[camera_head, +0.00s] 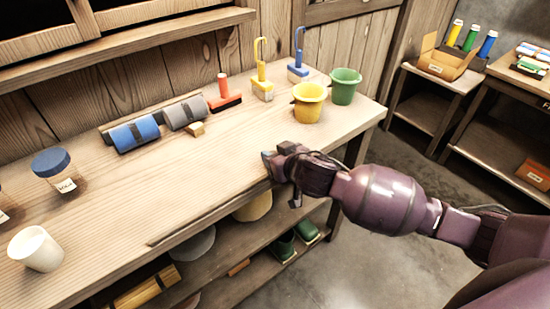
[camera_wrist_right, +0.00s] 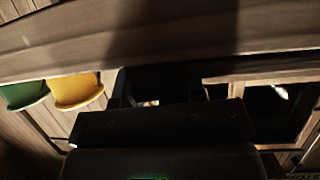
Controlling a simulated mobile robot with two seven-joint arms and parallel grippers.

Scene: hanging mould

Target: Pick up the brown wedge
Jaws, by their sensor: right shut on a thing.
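A small light-brown wedge-like block (camera_head: 195,129) lies on the workbench (camera_head: 235,145), close against the front of a grey roller (camera_head: 184,112). My right gripper (camera_head: 280,175) is at the bench's front edge, well to the right of the block and nearer to me. It appears shut on the bench edge, with one part above the board and one below. In the right wrist view the gripper (camera_wrist_right: 158,97) is dark against the underside of a board (camera_wrist_right: 150,45), and the wedge does not show. My left gripper is out of view.
A blue roller (camera_head: 134,132) lies beside the grey one. A red-handled tool (camera_head: 223,95), yellow bucket (camera_head: 309,103) and green bucket (camera_head: 345,86) stand behind. A white cup (camera_head: 36,249) and blue-lidded jar (camera_head: 55,170) are at left. The front middle of the bench is clear.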

